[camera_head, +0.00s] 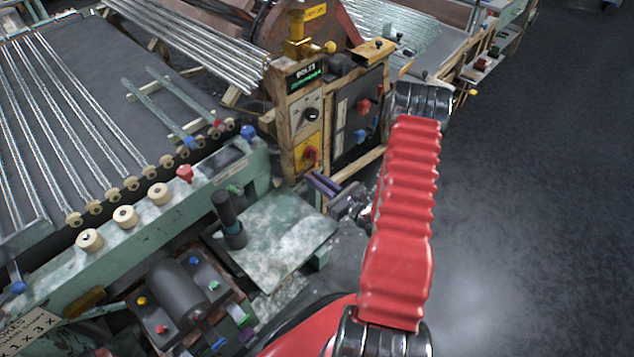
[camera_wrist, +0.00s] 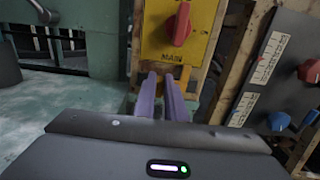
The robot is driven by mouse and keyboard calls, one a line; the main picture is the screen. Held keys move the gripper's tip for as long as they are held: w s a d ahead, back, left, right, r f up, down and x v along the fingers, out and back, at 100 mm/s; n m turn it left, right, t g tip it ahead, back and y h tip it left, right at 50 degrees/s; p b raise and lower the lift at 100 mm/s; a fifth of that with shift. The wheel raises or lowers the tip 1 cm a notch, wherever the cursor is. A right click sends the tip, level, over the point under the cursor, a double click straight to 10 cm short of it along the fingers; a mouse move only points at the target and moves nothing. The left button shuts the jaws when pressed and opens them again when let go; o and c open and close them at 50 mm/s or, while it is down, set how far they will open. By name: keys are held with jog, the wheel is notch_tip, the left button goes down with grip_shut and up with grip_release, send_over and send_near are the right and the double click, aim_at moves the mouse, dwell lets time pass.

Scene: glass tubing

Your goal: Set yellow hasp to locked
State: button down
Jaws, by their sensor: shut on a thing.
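A yellow panel (camera_head: 308,152) with a red rotary switch (camera_head: 310,153) sits low on the wooden control post. In the wrist view the panel (camera_wrist: 152,30) carries the word MAIN under the red switch (camera_wrist: 180,24). My gripper (camera_head: 318,180) reaches the post just below this panel. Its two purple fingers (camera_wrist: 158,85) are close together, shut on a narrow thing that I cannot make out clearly. A yellow fitting (camera_head: 298,42) stands on top of the post, well above my gripper. I cannot tell for sure which yellow part is the hasp.
A dark panel (camera_head: 350,125) with red and blue knobs stands right of the post. A green bench (camera_head: 265,245) with a dark upright cylinder (camera_head: 229,218) lies left of my gripper. Glass tubes (camera_head: 75,110) lie on the rack at left. Open floor (camera_head: 530,200) is at right.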

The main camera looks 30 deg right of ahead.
jog(key=shift+d, duration=0.25)
jog(key=c, duration=2.1)
grip_release()
jog(key=o, duration=0.3)
jog(key=shift+s, duration=0.15)
jog(key=v, duration=1.3)
jog(key=shift+s, duration=0.3)
